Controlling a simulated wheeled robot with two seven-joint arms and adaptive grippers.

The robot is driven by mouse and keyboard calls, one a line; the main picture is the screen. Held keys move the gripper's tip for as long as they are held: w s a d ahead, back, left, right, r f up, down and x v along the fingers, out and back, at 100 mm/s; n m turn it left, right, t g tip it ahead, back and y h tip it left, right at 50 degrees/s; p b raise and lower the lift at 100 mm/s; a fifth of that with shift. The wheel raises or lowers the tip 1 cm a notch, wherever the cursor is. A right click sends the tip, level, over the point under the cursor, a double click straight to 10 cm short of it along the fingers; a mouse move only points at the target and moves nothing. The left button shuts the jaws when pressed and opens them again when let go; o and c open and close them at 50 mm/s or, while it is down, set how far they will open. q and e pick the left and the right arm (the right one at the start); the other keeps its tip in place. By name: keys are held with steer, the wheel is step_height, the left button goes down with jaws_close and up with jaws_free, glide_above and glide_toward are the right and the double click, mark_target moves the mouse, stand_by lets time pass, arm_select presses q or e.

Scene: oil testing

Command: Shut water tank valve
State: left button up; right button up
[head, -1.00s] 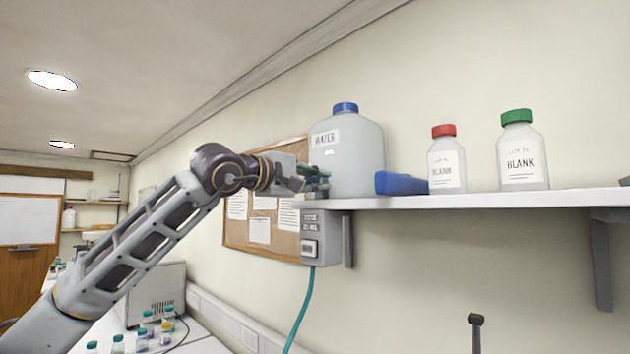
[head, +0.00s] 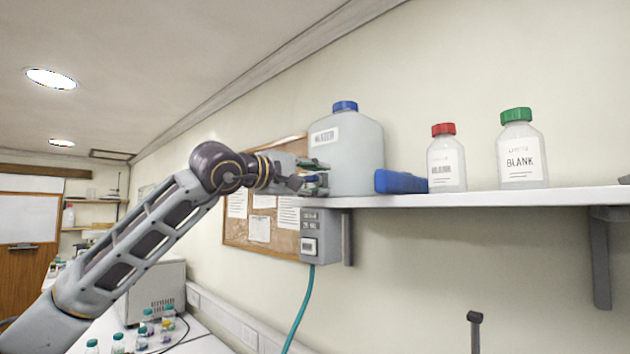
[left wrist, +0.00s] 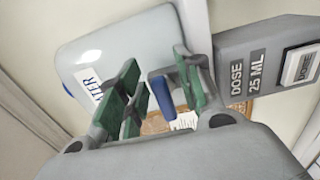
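The water tank (head: 358,158) is a translucent white jug with a blue cap and a label, standing at the left end of the wall shelf. It also shows in the left wrist view (left wrist: 150,40). My left gripper (head: 318,176) is at the tank's lower left side. In the left wrist view, its green-padded fingers (left wrist: 163,90) are apart, with a blue valve handle (left wrist: 163,93) between them. Gaps show on both sides of the handle. My right gripper is not in view.
A grey dose box (head: 318,236) with a teal hose (head: 302,310) hangs below the shelf end (head: 470,199), close to the gripper. A blue object (head: 400,182) and two labelled bottles, red-capped (head: 446,160) and green-capped (head: 520,152), stand to the right. A cork board (head: 290,243) is behind.

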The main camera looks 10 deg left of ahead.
arm_select(q)
steer(key=v, duration=1.2)
steer(key=shift+d, duration=0.1)
stand_by(0.5)
